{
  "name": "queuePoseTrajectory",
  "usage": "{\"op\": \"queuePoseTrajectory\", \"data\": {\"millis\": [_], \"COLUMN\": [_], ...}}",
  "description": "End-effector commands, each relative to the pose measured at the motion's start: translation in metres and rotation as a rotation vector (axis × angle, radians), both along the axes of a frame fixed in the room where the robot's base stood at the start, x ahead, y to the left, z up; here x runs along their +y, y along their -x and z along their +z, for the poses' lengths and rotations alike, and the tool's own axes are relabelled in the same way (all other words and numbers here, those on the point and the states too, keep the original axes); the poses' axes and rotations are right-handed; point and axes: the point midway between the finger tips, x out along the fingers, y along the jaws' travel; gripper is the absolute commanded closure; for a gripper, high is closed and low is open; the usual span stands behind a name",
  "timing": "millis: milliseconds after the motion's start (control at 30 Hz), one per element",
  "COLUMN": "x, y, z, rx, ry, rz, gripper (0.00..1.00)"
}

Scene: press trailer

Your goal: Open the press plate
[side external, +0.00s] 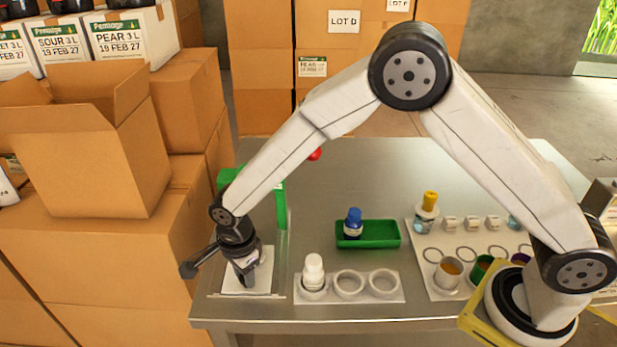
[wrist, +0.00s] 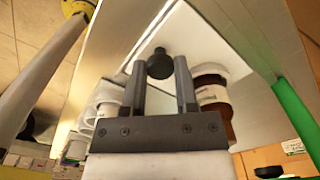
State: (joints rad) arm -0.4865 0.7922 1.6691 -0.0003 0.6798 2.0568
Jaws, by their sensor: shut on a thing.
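The press has a green frame (side external: 281,205), mostly behind my arm in the side view; a green post (wrist: 298,112) shows at the right in the wrist view. A pale plate (side external: 265,277) lies under my gripper (side external: 245,281). In the wrist view, a dark round knob (wrist: 159,62) stands against the pale plate (wrist: 192,38). My gripper (wrist: 158,78) has its two fingers closed on this knob, one on each side. A brown bottle with a white label (wrist: 212,95) is just right of the fingers. My arm hides how far the plate is raised.
A white holder (side external: 367,297) with a white bottle (side external: 313,272) is right of the press. Behind it is a green tray (side external: 385,234) with a blue-capped bottle (side external: 353,222). A rack with cups (side external: 447,273) is farther right. Cardboard boxes (side external: 90,160) crowd the left side.

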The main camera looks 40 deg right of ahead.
Motion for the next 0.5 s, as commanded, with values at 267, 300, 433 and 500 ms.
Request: {"op": "queuePoseTrajectory", "data": {"millis": [267, 300, 433, 500], "x": [-0.0005, -0.0005, -0.0007, -0.0007], "y": [-0.0007, -0.0007, -0.0006, -0.0006], "z": [0.0001, 0.0001, 0.0, 0.0], "rx": [-0.001, 0.0, 0.0, 0.0], "ry": [-0.001, -0.001, 0.0, 0.0], "rz": [-0.001, -0.001, -0.001, -0.001], "gripper": [0.27, 0.27, 0.27, 0.27]}}
